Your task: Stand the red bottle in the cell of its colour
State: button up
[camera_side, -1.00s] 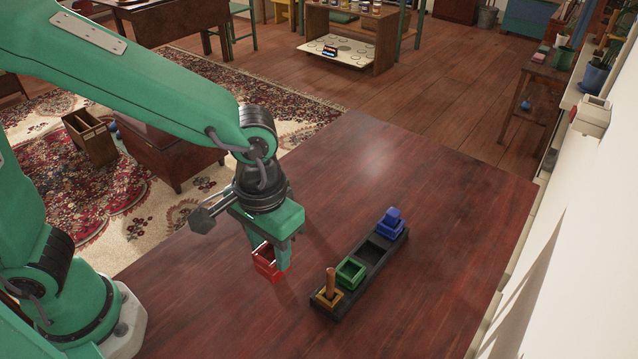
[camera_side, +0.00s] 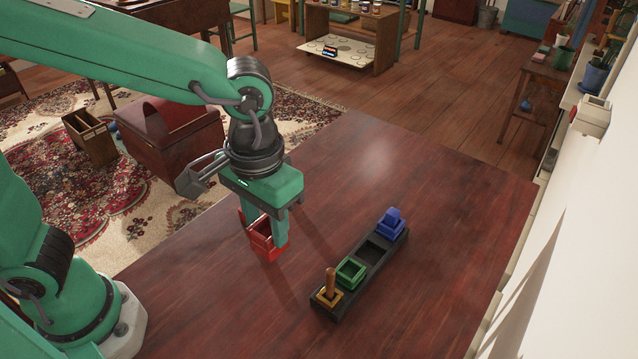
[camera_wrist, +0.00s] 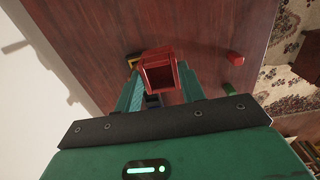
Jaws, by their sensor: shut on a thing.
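My gripper (camera_side: 264,236) is shut on a red open-topped square piece (camera_side: 262,232), held above the table left of the rack. The wrist view shows this piece between the fingers, its open end toward the camera (camera_wrist: 159,74). It looks more like a hollow box than a bottle. The dark rack (camera_side: 336,311) has several cells in a row. Its near cell has a yellow rim with a brown upright peg-like thing (camera_side: 330,280) in it. Then come a green-rimmed cell (camera_side: 350,270), a plain dark cell (camera_side: 374,252) and a blue piece (camera_side: 391,221) at the far end.
The tabletop (camera_side: 430,215) right of the rack is clear. A white wall (camera_side: 590,200) stands at right.

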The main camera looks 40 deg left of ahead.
jog(key=shift+w+d+r, duration=0.3)
jog(key=shift+w+d, duration=0.15)
jog(key=shift+d, duration=0.05)
jog(key=w+d, duration=0.7)
jog(key=d, duration=0.4)
jog(key=f, duration=0.3)
jog(key=d+f, duration=0.1)
jog(key=f, duration=0.1)
jog(key=shift+w+f, duration=0.1)
jog(key=shift+w+a, duration=0.1)
send_over(369, 259)
notch_tip(369, 259, down, 7)
jog(key=shift+f, duration=2)
jog(key=shift+f, duration=0.1)
